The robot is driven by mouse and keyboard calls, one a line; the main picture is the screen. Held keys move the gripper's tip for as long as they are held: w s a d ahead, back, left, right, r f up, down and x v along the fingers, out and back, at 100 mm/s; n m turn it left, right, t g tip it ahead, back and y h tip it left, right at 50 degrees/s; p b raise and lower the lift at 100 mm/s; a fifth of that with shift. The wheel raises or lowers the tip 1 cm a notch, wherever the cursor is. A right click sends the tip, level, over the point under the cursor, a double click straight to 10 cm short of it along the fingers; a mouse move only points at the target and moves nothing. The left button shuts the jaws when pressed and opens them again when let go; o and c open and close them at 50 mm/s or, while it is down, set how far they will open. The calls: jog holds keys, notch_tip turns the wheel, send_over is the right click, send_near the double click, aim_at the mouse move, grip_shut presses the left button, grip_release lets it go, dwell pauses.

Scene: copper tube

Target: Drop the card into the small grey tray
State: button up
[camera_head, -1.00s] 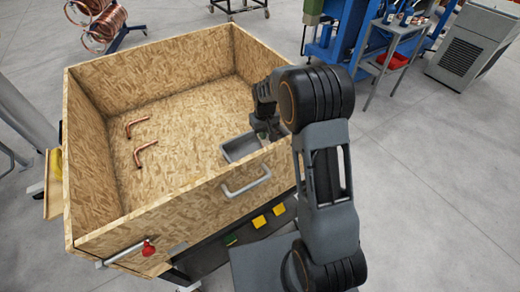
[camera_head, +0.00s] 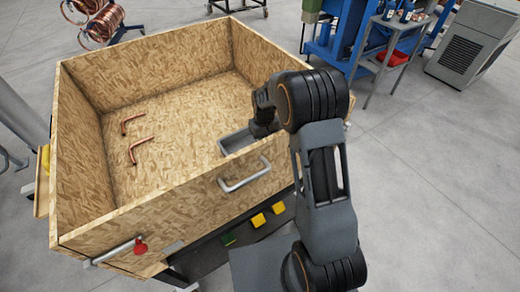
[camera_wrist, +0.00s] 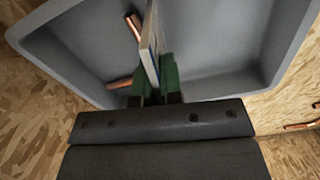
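The small grey tray (camera_head: 222,146) sits inside the wooden bin near its front right wall. It fills much of the wrist view (camera_wrist: 80,60). My gripper (camera_wrist: 156,88) has green fingertips and is shut on a thin pale card (camera_wrist: 153,40), seen nearly edge-on. The card stands upright over the tray's interior; I cannot tell whether it touches the floor. In the head view my gripper (camera_head: 262,130) is at the tray's right part, and the card is hidden there.
Copper pieces show in the tray beside the card (camera_wrist: 120,82). Two bent copper tubes (camera_head: 141,150) lie on the bin floor to the left. The bin's front wall (camera_head: 160,220), with a metal handle (camera_head: 245,177), stands close to the tray. Much of the bin floor is clear.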

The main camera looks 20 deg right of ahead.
jog(key=o, duration=0.5)
notch_tip(320, 180, up, 14)
jog(key=shift+f, duration=0.1)
dwell(0.5)
dwell(0.5)
